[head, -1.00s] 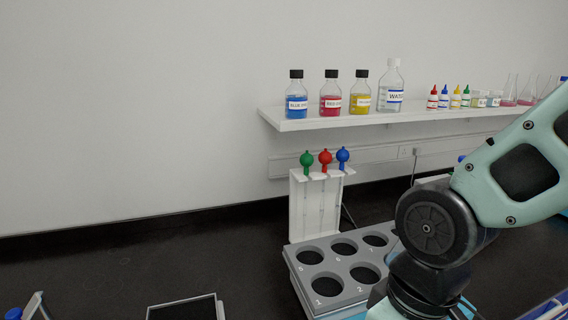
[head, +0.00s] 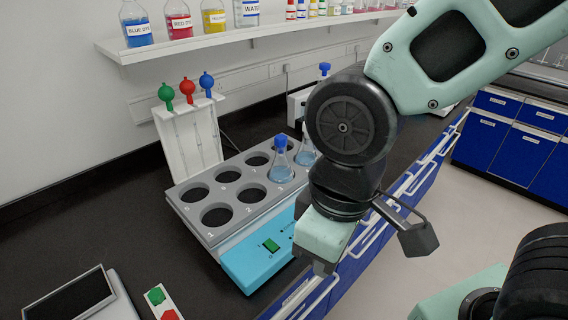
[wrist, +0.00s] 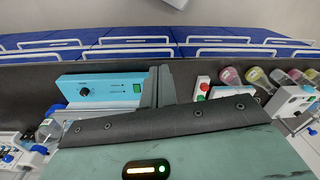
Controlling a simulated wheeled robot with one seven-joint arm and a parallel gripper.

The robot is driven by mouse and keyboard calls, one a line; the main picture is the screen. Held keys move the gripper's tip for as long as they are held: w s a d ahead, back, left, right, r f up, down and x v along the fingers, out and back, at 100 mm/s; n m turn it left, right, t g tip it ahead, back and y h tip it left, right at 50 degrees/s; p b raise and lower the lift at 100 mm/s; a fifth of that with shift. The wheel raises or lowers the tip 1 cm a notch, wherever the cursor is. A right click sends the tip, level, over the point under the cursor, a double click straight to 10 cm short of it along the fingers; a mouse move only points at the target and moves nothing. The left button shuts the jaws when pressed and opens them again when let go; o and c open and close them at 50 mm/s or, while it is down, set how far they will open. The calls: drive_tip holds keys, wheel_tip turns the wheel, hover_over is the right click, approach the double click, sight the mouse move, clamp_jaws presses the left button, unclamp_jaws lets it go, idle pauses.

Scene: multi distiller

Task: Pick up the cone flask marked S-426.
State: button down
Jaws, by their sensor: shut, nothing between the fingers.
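Two cone flasks with pale blue liquid stand in the grey rack in the head view: one with a blue stopper (head: 281,163) and one (head: 306,154) just right of it, partly behind my arm. No S-426 mark is readable on either. My gripper (head: 323,268) hangs in front of the rack's right end, apart from the flasks, pointing down. In the wrist view its fingers (wrist: 160,86) are together with nothing between them. A clear flask shape (wrist: 48,130) shows at the left of the wrist view, its mark too small to read.
The grey rack (head: 195,222) has several empty round holes on its turquoise base (head: 245,265). A stand with green, red and blue bulbs (head: 185,140) is behind it. The shelf (head: 200,45) holds dye bottles. A flat dark-topped device (head: 70,300) is at lower left. Blue drawers (head: 520,145) stand at right.

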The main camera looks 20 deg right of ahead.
idle(0.3)
drive_tip(key=c, duration=1.5)
unclamp_jaws()
drive_tip(key=shift+w, duration=0.2)
drive_tip(key=o, duration=0.4)
drive_tip(key=w+f+t+p, duration=0.1)
drive_tip(key=w, duration=0.2)
drive_tip(key=w+f+t+y+p, duration=0.1)
drive_tip(key=w, duration=0.3)
drive_tip(key=w+f, duration=0.1)
drive_tip(key=w, duration=0.3)
drive_tip(key=shift+f+t+y+p, duration=0.35)
drive_tip(key=shift+t+y+p, duration=0.05)
drive_tip(key=shift+o, duration=0.2)
drive_tip(key=m+t+y+p, duration=0.3)
drive_tip(key=t+y+p, duration=0.2)
drive_tip(key=t+p, duration=0.5)
approach(281, 163)
drive_tip(key=w+b, duration=0.1)
drive_tip(key=b, duration=0.6)
drive_tip(key=w+t+b, duration=0.1)
drive_tip(key=b, duration=0.6)
drive_tip(key=w+a+t+b, duration=0.1)
drive_tip(key=b, duration=0.6)
drive_tip(key=shift+f+b, duration=0.3)
drive_tip(key=shift+b, duration=0.05)
drive_tip(key=shift+w+b, duration=0.1)
drive_tip(key=shift+b, duration=1)
